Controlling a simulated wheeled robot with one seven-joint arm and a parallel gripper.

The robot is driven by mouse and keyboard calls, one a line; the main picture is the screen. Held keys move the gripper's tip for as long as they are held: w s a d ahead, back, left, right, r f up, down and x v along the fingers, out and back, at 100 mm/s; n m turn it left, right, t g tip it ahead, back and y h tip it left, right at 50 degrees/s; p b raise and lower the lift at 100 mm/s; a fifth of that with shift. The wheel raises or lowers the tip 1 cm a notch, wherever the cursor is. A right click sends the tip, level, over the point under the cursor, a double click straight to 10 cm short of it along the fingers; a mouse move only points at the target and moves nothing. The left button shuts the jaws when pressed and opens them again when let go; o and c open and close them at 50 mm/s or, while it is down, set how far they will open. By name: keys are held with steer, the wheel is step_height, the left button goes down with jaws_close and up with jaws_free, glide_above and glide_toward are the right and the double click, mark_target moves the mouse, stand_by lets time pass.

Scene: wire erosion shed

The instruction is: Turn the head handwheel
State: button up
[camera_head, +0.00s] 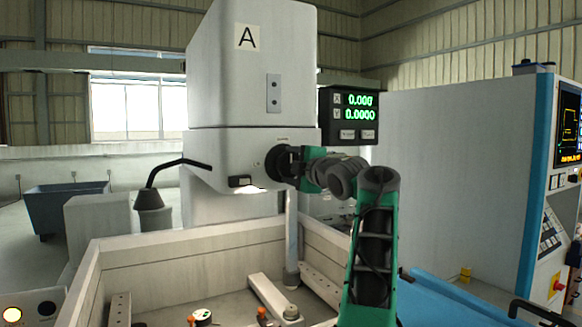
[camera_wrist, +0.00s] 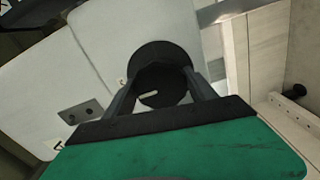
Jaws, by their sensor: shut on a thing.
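The head handwheel (camera_head: 281,163) is a dark round wheel on the lower right side of the white machine head marked A (camera_head: 228,85). In the wrist view the black handwheel (camera_wrist: 160,52) is between my two fingers, with a small pale bar or mark on its dark face. My gripper (camera_head: 293,164) reaches the wheel from the right, and its fingers (camera_wrist: 158,80) are shut on the wheel's sides. My green wrist hides part of the wheel in the head view.
A readout with green digits (camera_head: 352,108) stands close behind my wrist. Below is an open-topped tank (camera_head: 180,258) with clamping bars and small parts inside. A control cabinet (camera_head: 545,190) stands at right. A black bent-arm lamp (camera_head: 152,197) is left of the head.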

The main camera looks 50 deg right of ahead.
steer(key=o, duration=1.4)
steer(key=b+v, duration=0.3)
steer(key=v, duration=0.5)
steer(key=shift+w, duration=0.1)
